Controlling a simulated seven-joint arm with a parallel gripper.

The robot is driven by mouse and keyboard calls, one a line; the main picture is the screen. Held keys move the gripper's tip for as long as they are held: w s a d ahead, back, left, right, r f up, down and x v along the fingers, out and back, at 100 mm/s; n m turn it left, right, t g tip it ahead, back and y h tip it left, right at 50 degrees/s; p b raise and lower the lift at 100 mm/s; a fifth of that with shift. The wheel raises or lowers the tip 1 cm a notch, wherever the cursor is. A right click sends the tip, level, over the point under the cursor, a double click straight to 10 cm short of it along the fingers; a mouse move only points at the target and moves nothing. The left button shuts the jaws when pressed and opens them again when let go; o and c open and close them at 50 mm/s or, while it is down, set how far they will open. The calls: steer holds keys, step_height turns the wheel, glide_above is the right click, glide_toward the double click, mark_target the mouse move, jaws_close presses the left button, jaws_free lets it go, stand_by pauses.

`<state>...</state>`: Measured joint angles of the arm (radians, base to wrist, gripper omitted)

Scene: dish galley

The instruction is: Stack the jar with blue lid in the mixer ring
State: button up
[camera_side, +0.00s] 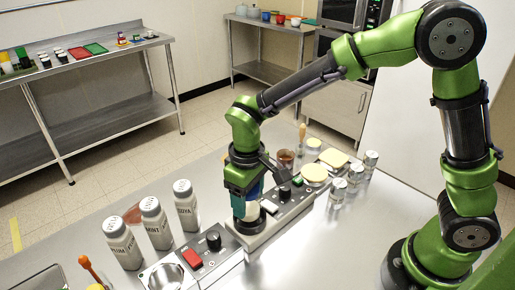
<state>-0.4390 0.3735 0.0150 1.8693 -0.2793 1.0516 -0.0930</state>
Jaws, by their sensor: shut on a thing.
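My gripper (246,192) points down over the grey device with a control panel (268,232) at the middle of the metal table. It is shut on the jar with blue lid (253,210); a pale body and some blue show between and beside the fingers. The jar looks upright. A dark ring, which I take for the mixer ring (240,226), shows at the jar's foot. The fingers and jar hide most of it. I cannot tell whether the jar rests in the ring or is held just above it.
Several white labelled bottles (156,224) stand left of my gripper. A front panel with a red switch (192,258) and round metal bowl (166,277) is nearby. Small glass jars (338,190) and yellow-topped items (314,174) stand right. The table's front middle is clear.

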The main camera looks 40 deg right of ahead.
steer(key=shift+f, duration=0.6)
steer(key=shift+f, duration=0.3)
steer(key=o, duration=1.6)
steer(key=shift+f, duration=0.1)
steer(key=shift+c, duration=0.2)
